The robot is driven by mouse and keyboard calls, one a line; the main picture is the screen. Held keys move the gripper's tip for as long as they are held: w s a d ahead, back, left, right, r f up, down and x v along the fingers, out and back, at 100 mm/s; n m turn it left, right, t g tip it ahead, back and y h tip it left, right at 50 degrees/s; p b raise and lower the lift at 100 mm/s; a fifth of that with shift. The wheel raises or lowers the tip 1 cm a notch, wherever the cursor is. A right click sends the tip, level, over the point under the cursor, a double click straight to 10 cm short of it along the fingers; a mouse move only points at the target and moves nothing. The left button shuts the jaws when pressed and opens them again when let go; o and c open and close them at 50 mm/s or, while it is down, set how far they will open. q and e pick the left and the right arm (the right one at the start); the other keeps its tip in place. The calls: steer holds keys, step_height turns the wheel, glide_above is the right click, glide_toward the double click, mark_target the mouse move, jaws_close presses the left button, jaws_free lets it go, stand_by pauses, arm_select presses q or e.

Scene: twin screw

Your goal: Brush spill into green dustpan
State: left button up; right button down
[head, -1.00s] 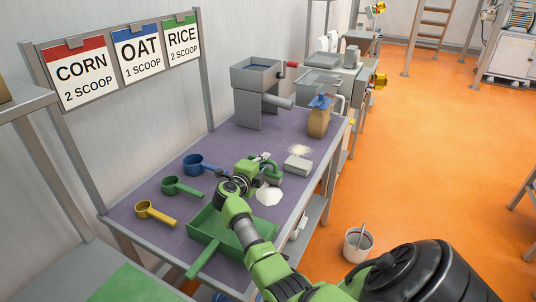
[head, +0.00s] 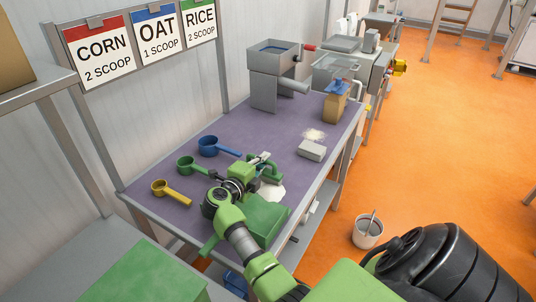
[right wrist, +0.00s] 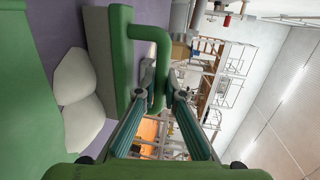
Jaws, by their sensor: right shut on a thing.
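My right gripper (head: 263,160) is shut on the looped handle of a green brush (head: 272,169). The right wrist view shows the handle (right wrist: 160,45) between the fingers and the long green brush head (right wrist: 117,65) beside it. The white spill (head: 273,193) lies on the table between the brush and the green dustpan (head: 265,218). In the right wrist view the spill (right wrist: 78,80) shows as pale mounds between the brush head and a green surface, likely the dustpan. My right arm hides part of the dustpan. My left gripper is not in view.
A second pale spill (head: 314,134) lies behind a grey block (head: 311,150). Yellow (head: 171,191), green (head: 190,165) and blue (head: 217,146) scoops lie at left on the purple table (head: 150,188).

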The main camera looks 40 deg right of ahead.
steer(key=v, duration=0.3)
steer(key=shift+a+f+p, duration=0.25)
steer(key=shift+a+p, duration=0.05)
steer(key=shift+p, duration=0.1)
step_height(320, 180, up, 5)
steer(key=p, duration=0.4)
steer(key=shift+d+f+p, duration=0.1)
steer(key=shift+d+p, duration=0.05)
steer(key=shift+p, duration=0.15)
